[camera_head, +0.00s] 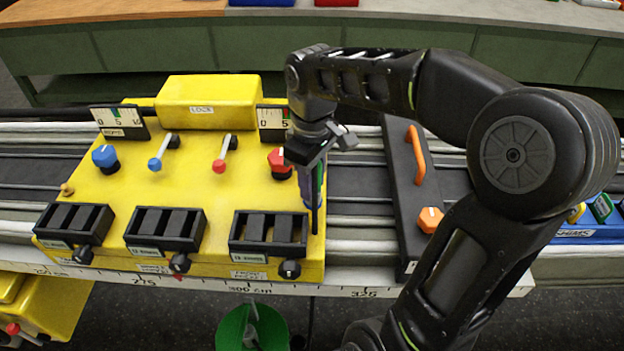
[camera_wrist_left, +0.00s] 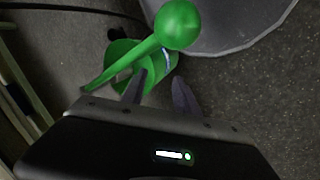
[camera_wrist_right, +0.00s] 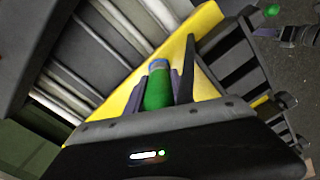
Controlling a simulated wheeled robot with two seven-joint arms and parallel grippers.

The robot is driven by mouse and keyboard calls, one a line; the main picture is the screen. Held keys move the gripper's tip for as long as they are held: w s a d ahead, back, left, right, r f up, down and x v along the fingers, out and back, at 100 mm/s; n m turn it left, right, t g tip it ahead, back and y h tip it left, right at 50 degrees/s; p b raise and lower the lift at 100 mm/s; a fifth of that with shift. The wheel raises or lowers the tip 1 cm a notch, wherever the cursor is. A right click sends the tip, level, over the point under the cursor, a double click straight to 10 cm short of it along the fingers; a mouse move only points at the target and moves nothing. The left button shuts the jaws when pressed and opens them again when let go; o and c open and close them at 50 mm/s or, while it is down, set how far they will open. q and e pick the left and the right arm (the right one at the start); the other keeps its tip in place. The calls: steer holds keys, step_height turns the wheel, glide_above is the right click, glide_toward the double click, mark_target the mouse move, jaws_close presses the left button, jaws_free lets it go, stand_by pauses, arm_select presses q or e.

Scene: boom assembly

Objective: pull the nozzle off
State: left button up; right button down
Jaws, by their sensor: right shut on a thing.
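My right gripper (camera_head: 312,190) is at the right front corner of the yellow box (camera_head: 185,185). In the right wrist view its fingers (camera_wrist_right: 160,85) are shut on a green cylinder with a blue end (camera_wrist_right: 158,86), which appears to be the nozzle. In the head view the fingers and arm hide most of this piece, so I cannot tell whether it still touches anything. My left gripper (camera_wrist_left: 158,92) shows only in the left wrist view, with its fingers apart and nothing between them, over a green bucket-like thing with a ball-ended rod (camera_wrist_left: 150,45).
The yellow box carries black slotted holders (camera_head: 165,228), knobs, levers and gauges. A black plate with an orange handle (camera_head: 416,155) lies to its right. A blue bin (camera_head: 590,228) sits at the far right. A green bucket (camera_head: 236,328) stands on the floor below the ruler edge.

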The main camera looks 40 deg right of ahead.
steer(key=shift+r, duration=0.2)
steer(key=shift+r+p, duration=1.95)
steer(key=shift+r, duration=0.35)
